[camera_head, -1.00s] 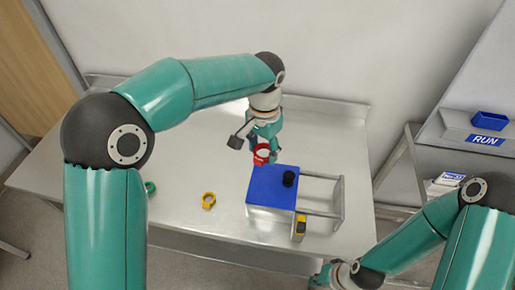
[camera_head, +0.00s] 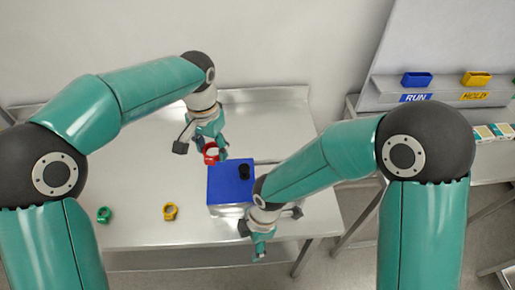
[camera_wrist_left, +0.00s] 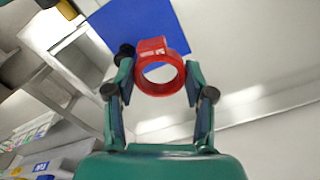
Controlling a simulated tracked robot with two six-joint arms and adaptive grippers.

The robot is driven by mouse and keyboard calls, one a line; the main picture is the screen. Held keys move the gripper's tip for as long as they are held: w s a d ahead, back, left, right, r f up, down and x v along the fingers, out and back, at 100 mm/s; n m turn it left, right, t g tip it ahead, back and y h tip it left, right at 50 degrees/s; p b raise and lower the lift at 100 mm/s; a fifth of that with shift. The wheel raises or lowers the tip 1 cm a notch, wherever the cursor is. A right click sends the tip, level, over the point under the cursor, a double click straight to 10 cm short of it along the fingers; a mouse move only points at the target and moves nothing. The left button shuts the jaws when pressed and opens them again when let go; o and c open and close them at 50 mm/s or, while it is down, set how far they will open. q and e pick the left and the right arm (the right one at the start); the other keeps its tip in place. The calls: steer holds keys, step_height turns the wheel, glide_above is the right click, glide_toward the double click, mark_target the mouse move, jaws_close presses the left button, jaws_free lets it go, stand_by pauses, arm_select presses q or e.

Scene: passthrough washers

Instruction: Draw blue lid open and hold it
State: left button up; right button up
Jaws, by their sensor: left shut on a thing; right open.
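The blue lid (camera_head: 226,184) lies flat on a box on the table, with a black knob (camera_head: 244,171) near its right side. The lid also shows in the left wrist view (camera_wrist_left: 105,20), behind a red ring (camera_wrist_left: 138,72). My left gripper (camera_head: 210,147) is shut on the red ring (camera_head: 211,160), just beyond the lid's far edge in the head view. My right gripper (camera_head: 262,252) is open and empty at the table's front edge, nearer the camera than the box. My right wrist hides the box's right side and the frame there.
A yellow ring (camera_head: 170,211) and a green ring (camera_head: 103,215) lie on the table left of the box. A shelf at the right holds a blue bin (camera_head: 417,78) over a RUN label and a yellow bin (camera_head: 476,77) over a HOLD label.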

steer(key=w+r+m+t+y, duration=0.15)
steer(key=w+r+m, duration=0.25)
steer(key=w+r, duration=0.4)
steer(key=m+t, duration=0.2)
steer(key=m, duration=0.4)
glide_toward(244, 167)
steer(key=x, duration=1)
steer(key=shift+w+f, duration=0.1)
steer(key=shift+f, duration=0.2)
jaws_close()
steer(key=d, duration=1.1)
steer(key=shift+r, duration=0.1)
